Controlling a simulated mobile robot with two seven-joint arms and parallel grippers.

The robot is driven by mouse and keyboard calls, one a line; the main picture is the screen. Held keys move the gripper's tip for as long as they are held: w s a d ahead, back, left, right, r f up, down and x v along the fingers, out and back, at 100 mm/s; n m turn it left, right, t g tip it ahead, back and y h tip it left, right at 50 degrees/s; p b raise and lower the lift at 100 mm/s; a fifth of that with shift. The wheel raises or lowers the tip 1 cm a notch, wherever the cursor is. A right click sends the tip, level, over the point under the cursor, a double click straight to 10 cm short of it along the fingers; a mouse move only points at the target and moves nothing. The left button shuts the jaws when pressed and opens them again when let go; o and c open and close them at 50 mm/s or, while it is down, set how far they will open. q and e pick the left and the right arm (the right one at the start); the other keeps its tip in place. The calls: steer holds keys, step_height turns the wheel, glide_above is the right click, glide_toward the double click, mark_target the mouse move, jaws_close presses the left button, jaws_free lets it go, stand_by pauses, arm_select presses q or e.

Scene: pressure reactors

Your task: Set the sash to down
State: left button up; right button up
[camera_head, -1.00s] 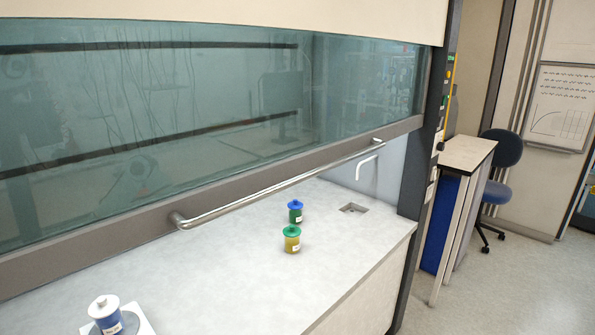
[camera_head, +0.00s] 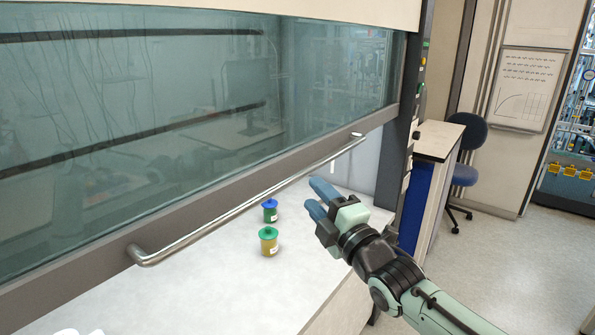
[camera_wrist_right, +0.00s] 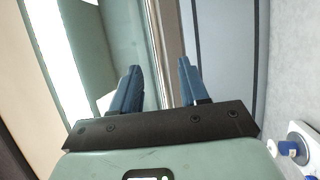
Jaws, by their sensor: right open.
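The sash (camera_head: 190,95) is a greenish glass pane with a grey lower frame. It stands partly raised, with an open gap between it and the worktop. A metal bar handle (camera_head: 250,203) runs along its lower frame. My right gripper (camera_head: 319,196) is open and empty in front of the handle's right half, apart from it in the picture. In the right wrist view my open gripper (camera_wrist_right: 158,78) has a brownish frame strip of the sash (camera_wrist_right: 172,45) beyond the gap between its blue fingers.
A blue-lidded green jar (camera_head: 270,211) and a green-lidded yellow jar (camera_head: 268,241) stand on the pale worktop (camera_head: 215,290). A dark side post (camera_head: 396,150) bounds the hood at right. A side bench (camera_head: 436,140) and a blue chair (camera_head: 465,172) stand beyond.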

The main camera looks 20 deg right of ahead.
mark_target(300, 179)
steer(key=p+x, duration=0.2)
steer(key=x, duration=0.4)
steer(key=shift+w+r, duration=0.15)
steer(key=shift+w, duration=0.2)
steer(key=shift+w+a+p, duration=0.2)
steer(key=shift+w+p, duration=0.1)
steer(key=shift+w, duration=0.3)
arm_select(q)
steer(key=w+r, duration=0.1)
steer(key=r, duration=0.1)
steer(key=w+r, duration=0.2)
steer(key=shift+w, duration=0.1)
arm_select(e)
steer(key=shift+s, duration=0.1)
steer(key=shift+c, duration=0.8)
jaws_close()
